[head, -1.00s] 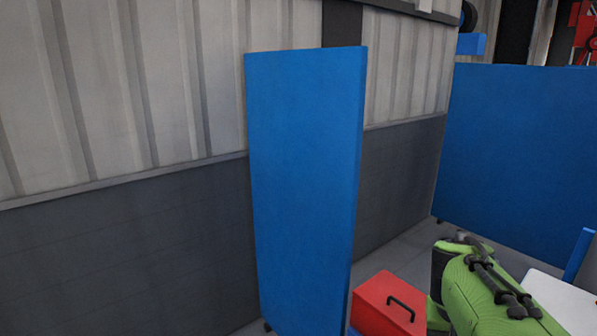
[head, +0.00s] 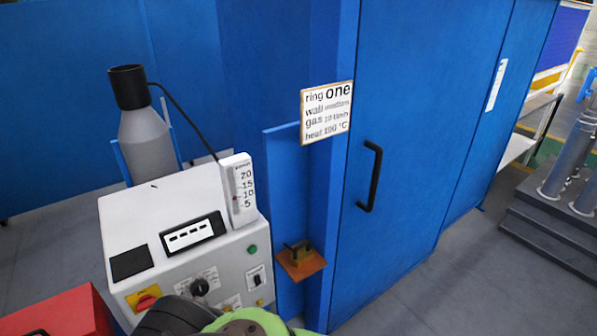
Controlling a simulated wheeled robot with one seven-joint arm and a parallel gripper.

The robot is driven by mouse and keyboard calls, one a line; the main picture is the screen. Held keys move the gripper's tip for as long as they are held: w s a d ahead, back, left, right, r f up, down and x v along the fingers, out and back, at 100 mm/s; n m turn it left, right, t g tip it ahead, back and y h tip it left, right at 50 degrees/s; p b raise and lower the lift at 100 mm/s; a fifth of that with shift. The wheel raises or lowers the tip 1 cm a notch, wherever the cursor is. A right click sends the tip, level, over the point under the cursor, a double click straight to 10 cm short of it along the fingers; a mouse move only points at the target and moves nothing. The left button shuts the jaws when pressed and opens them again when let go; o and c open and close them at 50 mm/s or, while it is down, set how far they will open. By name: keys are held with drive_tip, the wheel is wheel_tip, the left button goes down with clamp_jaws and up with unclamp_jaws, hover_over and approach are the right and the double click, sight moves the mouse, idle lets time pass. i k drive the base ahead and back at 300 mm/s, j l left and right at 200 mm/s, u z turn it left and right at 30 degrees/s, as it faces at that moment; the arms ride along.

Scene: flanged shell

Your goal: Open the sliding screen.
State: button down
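The sliding screen (head: 410,150) is a tall blue panel right of the middle in the head view. It carries a black bar handle (head: 371,177) near its left edge. The screen stands against a blue post with no clear gap between them, so it looks closed. Part of my green arm shows at the bottom edge, well below and left of the handle. My gripper is not visible in this view.
A white control box (head: 185,245) with a grey gas cylinder (head: 147,145) behind it stands left of the screen. A sign (head: 327,112) hangs on the post, above an orange bracket (head: 300,262). A red box (head: 60,315) is lower left. Dark steps (head: 550,235) stand right; floor before the screen is clear.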

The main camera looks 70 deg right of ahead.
sight(425, 73)
drive_tip(key=z, duration=3.5)
drive_tip(key=i+u, duration=0.15)
drive_tip(key=u, duration=0.25)
drive_tip(key=i+u, duration=0.15)
drive_tip(key=u, duration=0.2)
drive_tip(key=i+l+u, duration=0.15)
drive_tip(key=u, duration=0.25)
drive_tip(key=i+l+u, duration=0.1)
drive_tip(key=u, duration=0.3)
